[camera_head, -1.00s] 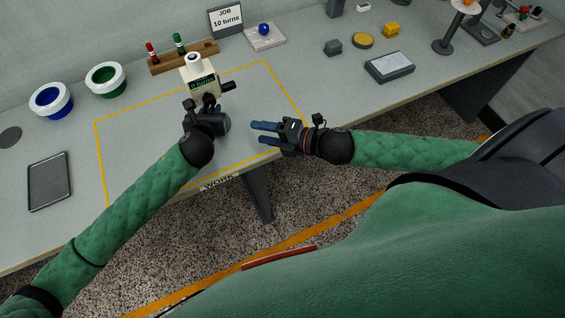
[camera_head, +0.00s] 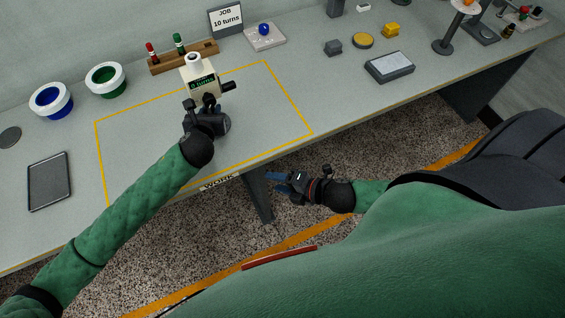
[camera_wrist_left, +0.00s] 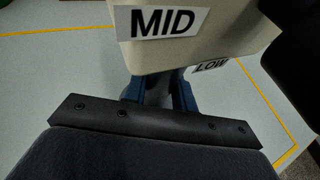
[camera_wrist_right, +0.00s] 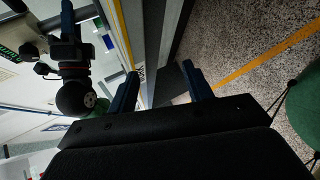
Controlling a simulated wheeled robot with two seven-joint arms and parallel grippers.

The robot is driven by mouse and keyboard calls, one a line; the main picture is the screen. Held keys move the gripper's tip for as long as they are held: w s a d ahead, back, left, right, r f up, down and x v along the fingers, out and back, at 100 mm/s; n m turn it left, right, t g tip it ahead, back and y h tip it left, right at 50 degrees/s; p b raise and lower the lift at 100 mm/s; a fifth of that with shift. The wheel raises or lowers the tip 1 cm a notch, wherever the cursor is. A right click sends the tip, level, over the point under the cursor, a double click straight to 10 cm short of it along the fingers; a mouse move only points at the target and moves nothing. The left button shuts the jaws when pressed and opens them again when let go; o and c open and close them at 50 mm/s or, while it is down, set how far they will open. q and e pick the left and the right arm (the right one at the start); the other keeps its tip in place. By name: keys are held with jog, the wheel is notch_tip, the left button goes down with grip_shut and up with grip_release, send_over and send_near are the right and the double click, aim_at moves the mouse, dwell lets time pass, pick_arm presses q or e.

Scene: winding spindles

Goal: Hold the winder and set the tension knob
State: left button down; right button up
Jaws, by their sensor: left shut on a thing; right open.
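The winder (camera_head: 199,84), a cream box with a green display and a round top, stands upright at the back of the taped work area. A dark part (camera_head: 228,86) sticks out from its right side; I cannot tell if it is the tension knob. My left gripper (camera_head: 207,101) is shut on the winder's lower part; the left wrist view shows the winder body (camera_wrist_left: 190,52) with MID (camera_wrist_left: 161,23) and LOW (camera_wrist_left: 211,66) labels above the blue fingers. My right gripper (camera_head: 277,180) is open and empty, off the table's front edge; its spread fingers show in the right wrist view (camera_wrist_right: 161,90).
A rack (camera_head: 184,57) with a red and a green spindle stands behind the winder. A job card (camera_head: 225,18) reads 10 turns. The work area's right part is clear.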

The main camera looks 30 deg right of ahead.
jog(key=shift+s+a+f+h, duration=0.1)
jog(key=shift+s+f+h, duration=0.2)
jog(key=shift+s+f, duration=0.95)
jog(key=shift+w, duration=0.1)
jog(key=n+g+y, duration=0.3)
jog(key=n+y, duration=0.3)
jog(key=y, duration=0.4)
send_near(211, 106)
jog(key=shift+w+r+x, duration=0.1)
jog(key=shift+r+x, duration=0.05)
jog(key=shift+x, duration=1.55)
jog(key=shift+w+r+x, duration=0.1)
jog(key=shift+r+x, duration=0.05)
jog(key=shift+x, duration=1.55)
jog(key=shift+w+r+x, duration=0.1)
jog(key=shift+r+x, duration=0.05)
jog(key=shift+x, duration=1.55)
jog(key=c, duration=1)
